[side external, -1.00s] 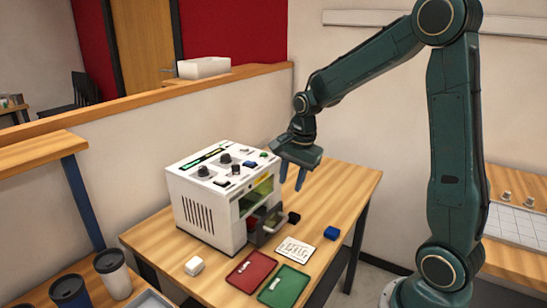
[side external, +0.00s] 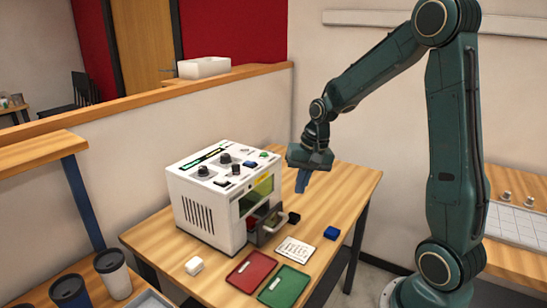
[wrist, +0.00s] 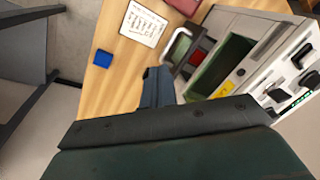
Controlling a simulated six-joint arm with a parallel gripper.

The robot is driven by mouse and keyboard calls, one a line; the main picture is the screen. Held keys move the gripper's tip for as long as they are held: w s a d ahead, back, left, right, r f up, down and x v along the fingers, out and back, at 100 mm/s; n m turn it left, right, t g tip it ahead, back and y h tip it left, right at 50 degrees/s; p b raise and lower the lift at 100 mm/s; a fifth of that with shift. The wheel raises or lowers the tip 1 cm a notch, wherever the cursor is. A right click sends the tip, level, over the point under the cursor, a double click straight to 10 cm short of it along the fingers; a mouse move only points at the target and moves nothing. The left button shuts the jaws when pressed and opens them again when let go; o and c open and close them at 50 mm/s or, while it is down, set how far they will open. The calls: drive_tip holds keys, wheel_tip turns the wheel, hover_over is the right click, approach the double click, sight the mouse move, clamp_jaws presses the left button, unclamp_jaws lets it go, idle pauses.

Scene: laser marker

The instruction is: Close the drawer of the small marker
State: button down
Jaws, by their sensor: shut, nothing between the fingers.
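The small marker (side external: 205,205) is a white box with knobs and buttons on top and a greenish window in its front, standing on the wooden table. Its drawer (side external: 268,226) is pulled out at the lower front, with a pale handle; the handle (wrist: 178,45) also shows in the wrist view. A red item (wrist: 197,57) shows by the drawer opening. My gripper (side external: 302,187) is shut and empty, above the table to the right of the marker and apart from the drawer. In the wrist view my closed fingers (wrist: 157,87) point toward the table beside the drawer.
A red tray (side external: 251,271) and a green tray (side external: 284,286) lie in front of the marker. The table's right side is mostly clear.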

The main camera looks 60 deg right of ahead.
drive_tip(key=s+d+f+n+t+y, duration=0.1)
drive_tip(key=s+n, duration=0.2)
drive_tip(key=n, duration=1)
drive_tip(key=s+d+f+n+t+y, duration=0.1)
drive_tip(key=s+d+n+y, duration=0.1)
drive_tip(key=n, duration=1.1)
drive_tip(key=shift+s+f+n+t, duration=0.35)
drive_tip(key=shift+s+n+t, duration=0.05)
drive_tip(key=shift+s, duration=0.15)
drive_tip(key=shift+w+a+f, duration=0.1)
drive_tip(key=shift+a, duration=0.05)
drive_tip(key=shift+w+a+f, duration=0.6)
drive_tip(key=shift+w+f, duration=0.75)
drive_tip(key=shift+f, duration=0.15)
drive_tip(key=shift+w+a+f, duration=0.55)
drive_tip(key=shift+w+f, duration=0.75)
drive_tip(key=shift+f, duration=0.2)
drive_tip(key=shift+w+a+f, duration=0.6)
drive_tip(key=shift+w+f, duration=0.75)
drive_tip(key=shift+f, duration=0.15)
